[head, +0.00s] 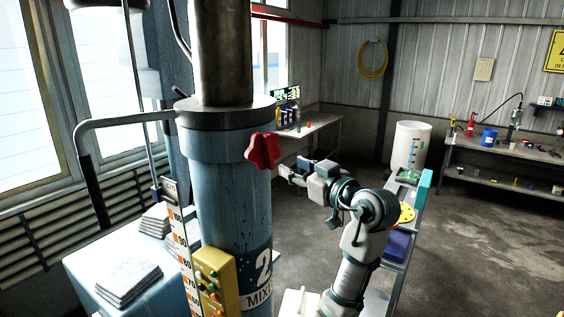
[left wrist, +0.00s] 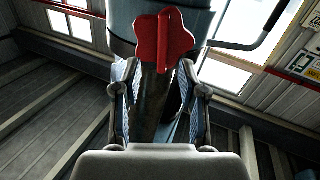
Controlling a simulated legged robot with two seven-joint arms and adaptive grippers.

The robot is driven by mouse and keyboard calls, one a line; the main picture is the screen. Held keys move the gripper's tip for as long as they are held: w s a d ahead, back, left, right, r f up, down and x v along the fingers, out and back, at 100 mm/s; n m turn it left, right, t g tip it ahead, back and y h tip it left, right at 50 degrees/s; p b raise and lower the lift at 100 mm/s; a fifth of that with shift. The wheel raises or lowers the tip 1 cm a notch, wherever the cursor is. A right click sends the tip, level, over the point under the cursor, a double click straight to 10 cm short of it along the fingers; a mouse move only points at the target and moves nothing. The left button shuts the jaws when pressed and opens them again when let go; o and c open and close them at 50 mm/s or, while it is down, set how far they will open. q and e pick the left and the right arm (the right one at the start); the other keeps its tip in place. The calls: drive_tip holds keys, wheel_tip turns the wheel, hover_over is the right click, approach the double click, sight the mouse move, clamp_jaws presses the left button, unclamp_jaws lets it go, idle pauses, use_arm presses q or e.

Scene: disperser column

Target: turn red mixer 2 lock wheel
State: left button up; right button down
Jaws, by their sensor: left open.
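The red lock wheel (head: 263,151) is a lobed knob on the right side of the blue mixer 2 column (head: 224,205), just below its dark collar. My left gripper (head: 291,169) is open and empty, a little right of and below the wheel in the head view, pointing toward the column. In the left wrist view the wheel (left wrist: 165,40) stands ahead, beyond the fingertips, with a raised bar across its face. The open fingers (left wrist: 158,70) straddle the line to its lower part. They look apart from it. My right gripper is not in view.
A yellow button box (head: 214,280) is fixed low on the column. A grey bent handle (head: 125,120) sticks out to the left. A side table with paper stacks (head: 128,278) stands left. A cart with a yellow disc (head: 406,213) stands right. Open floor lies farther right.

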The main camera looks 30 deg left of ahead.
use_arm(q)
drive_tip(key=v, duration=0.4)
drive_tip(key=shift+d, duration=0.25)
drive_tip(key=shift+a, duration=0.15)
